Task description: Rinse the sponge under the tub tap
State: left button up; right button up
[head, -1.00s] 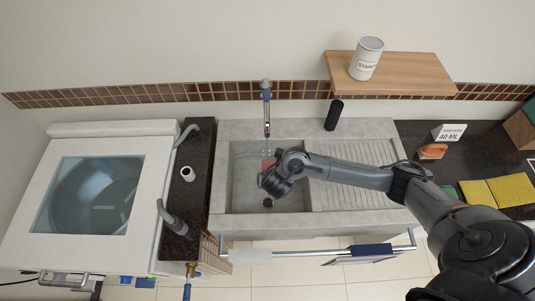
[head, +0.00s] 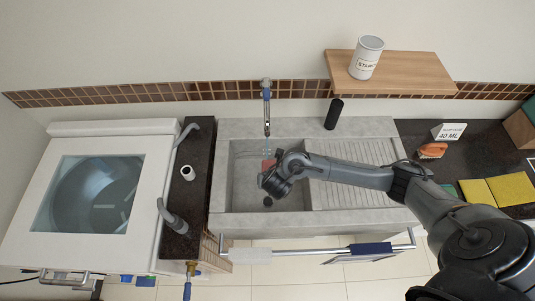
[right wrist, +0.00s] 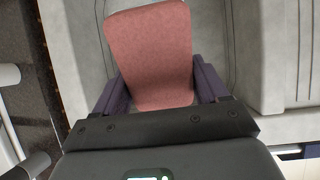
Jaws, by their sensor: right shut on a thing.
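The pink sponge (right wrist: 150,50) is gripped between the two fingers of my right gripper (head: 268,174) in the right wrist view. In the head view only a small part of the sponge (head: 268,163) shows, beyond the gripper and inside the basin. The tub tap (head: 267,104) comes from the wall above the grey concrete tub (head: 240,190). The sponge is just below the tap's mouth in the picture, with a faint pale streak between them. I cannot tell whether water touches the sponge. My left gripper is not in view.
A ribbed drainboard (head: 350,160) lies right of the basin, under my right arm. A black bottle (head: 334,114) stands on the tub's back ledge. A washing machine (head: 60,145) is at left.

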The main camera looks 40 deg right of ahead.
dwell(0.4)
jog(key=shift+s+a+r+p, duration=0.15)
jog(key=shift+s+r+p, duration=0.15)
jog(key=shift+r+p, duration=0.15)
jog(key=shift+s+a+r+p, duration=0.35)
jog(key=shift+s+r+p, duration=0.15)
jog(key=shift+p, duration=0.3)
jog(key=s+r+p, duration=0.1)
jog(key=s+a+r+p, duration=0.1)
jog(key=shift+s+a+p, duration=0.3)
jog(key=shift+p, duration=0.1)
